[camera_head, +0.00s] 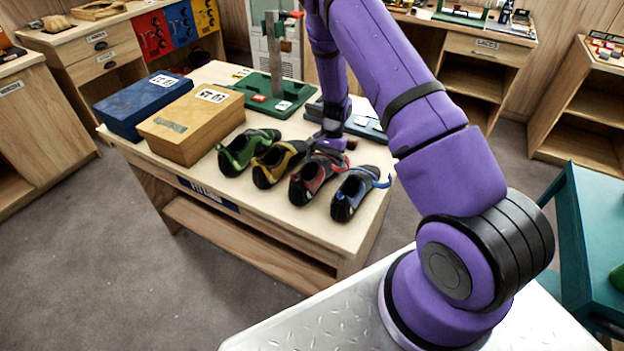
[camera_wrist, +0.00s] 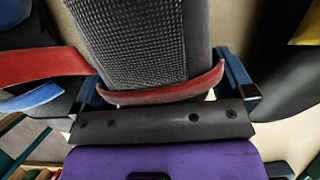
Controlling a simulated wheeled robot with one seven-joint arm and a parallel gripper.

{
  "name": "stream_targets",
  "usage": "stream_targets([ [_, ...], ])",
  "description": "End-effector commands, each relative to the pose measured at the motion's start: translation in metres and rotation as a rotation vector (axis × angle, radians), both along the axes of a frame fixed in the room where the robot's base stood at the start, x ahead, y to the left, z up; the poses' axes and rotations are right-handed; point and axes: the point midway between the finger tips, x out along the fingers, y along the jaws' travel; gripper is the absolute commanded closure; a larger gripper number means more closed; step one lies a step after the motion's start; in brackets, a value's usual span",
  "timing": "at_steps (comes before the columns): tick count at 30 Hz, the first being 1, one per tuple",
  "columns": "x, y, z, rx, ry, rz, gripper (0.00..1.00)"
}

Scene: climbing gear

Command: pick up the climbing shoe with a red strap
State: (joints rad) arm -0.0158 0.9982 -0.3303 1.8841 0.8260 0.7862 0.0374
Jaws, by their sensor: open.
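The climbing shoe with a red strap (camera_head: 311,181) stands on the wooden table, third from the left in a row of shoes. In the wrist view its dark textured body (camera_wrist: 135,40) fills the upper middle, with a red band (camera_wrist: 170,94) across the near end and a red strap (camera_wrist: 38,66) reaching left. My gripper (camera_head: 331,147) is over the far end of this shoe. In the wrist view my open gripper (camera_wrist: 164,86) has one blue finger on each side of the shoe's near end. Whether the fingers touch it cannot be told.
A green shoe (camera_head: 245,152) and a yellow shoe (camera_head: 278,163) stand to the left, a blue shoe (camera_head: 355,191) close on the right. A wooden box (camera_head: 192,121) and a blue box (camera_head: 142,104) stand on the left. A green stand (camera_head: 272,91) is behind.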

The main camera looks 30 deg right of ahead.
Motion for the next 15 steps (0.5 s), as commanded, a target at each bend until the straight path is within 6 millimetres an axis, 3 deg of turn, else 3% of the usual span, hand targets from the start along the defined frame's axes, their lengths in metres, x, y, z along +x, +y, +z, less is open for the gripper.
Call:
stream_targets([
  [8, -0.0008, 0.0012, -0.0032, 0.0, 0.0, 0.0, 0.0],
  [13, -0.0007, 0.0011, -0.003, 0.0, 0.0, 0.0, 0.36],
  [15, -0.0007, 0.0012, -0.0028, 0.0, 0.0, 0.0, 0.36],
])
